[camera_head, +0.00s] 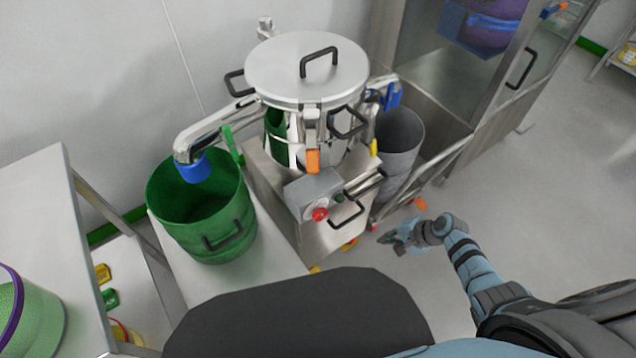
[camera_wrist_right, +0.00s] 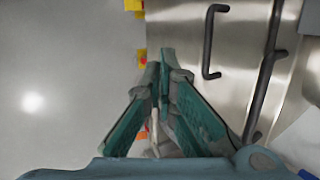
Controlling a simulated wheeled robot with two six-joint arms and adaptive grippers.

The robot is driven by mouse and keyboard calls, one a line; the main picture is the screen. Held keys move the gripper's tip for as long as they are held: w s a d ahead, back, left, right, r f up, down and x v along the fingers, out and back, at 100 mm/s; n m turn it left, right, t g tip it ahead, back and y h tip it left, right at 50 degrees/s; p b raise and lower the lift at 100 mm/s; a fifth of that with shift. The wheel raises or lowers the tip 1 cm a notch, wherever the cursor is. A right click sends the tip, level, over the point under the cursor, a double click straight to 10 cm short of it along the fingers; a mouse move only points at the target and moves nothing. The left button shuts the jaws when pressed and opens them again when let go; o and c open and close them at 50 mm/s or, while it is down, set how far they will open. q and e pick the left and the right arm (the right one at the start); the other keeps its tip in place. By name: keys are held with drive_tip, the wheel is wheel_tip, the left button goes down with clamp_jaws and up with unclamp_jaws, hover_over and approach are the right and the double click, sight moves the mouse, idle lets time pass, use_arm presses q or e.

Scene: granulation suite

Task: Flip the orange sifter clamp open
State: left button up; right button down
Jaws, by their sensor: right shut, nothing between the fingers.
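The orange sifter clamp (camera_head: 312,160) is on the front of the steel sifter (camera_head: 308,75), below the round lid. Its orange tab points down, beneath a steel latch piece. My right gripper (camera_head: 390,239) is low over the floor, to the right of the sifter's base and well apart from the clamp. In the right wrist view, its fingers (camera_wrist_right: 163,62) meet at the tips with nothing between them. The clamp does not show in that view. My left gripper is not in view.
A green bin (camera_head: 205,240) stands left of the sifter, and a grey bin (camera_head: 402,150) behind it at right. A control box with a red button (camera_head: 320,214) sits below the clamp. Black handles (camera_wrist_right: 211,40) on steel are near my right gripper. The floor at right is clear.

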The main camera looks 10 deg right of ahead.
sight(312, 151)
drive_tip(key=w+a+r+m+t+y+b, duration=0.2)
drive_tip(key=w+r+y+b, duration=0.2)
drive_tip(key=w+r, duration=0.4)
drive_tip(key=w+a+r+g+y+b, duration=0.1)
drive_tip(key=a+r+y+b, duration=0.15)
drive_tip(key=r, duration=0.55)
drive_tip(key=w+a+r+y+b, duration=0.1)
drive_tip(key=w+a+r+y, duration=0.15)
drive_tip(key=r, duration=0.45)
drive_tip(key=shift+n+y, duration=0.4)
drive_tip(key=x, duration=0.2)
drive_tip(key=b+x, duration=0.1)
drive_tip(key=x, duration=0.5)
drive_tip(key=shift+s+a, duration=0.25)
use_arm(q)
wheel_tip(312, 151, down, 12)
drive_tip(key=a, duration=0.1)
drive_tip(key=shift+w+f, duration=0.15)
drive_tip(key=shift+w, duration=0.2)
use_arm(e)
drive_tip(key=shift+s+a+r, duration=0.2)
drive_tip(key=shift+s+r, duration=0.35)
drive_tip(key=shift+r, duration=0.3)
drive_tip(key=shift+s+a+r, duration=0.2)
drive_tip(key=shift+s+r, duration=0.4)
drive_tip(key=shift+r, duration=0.25)
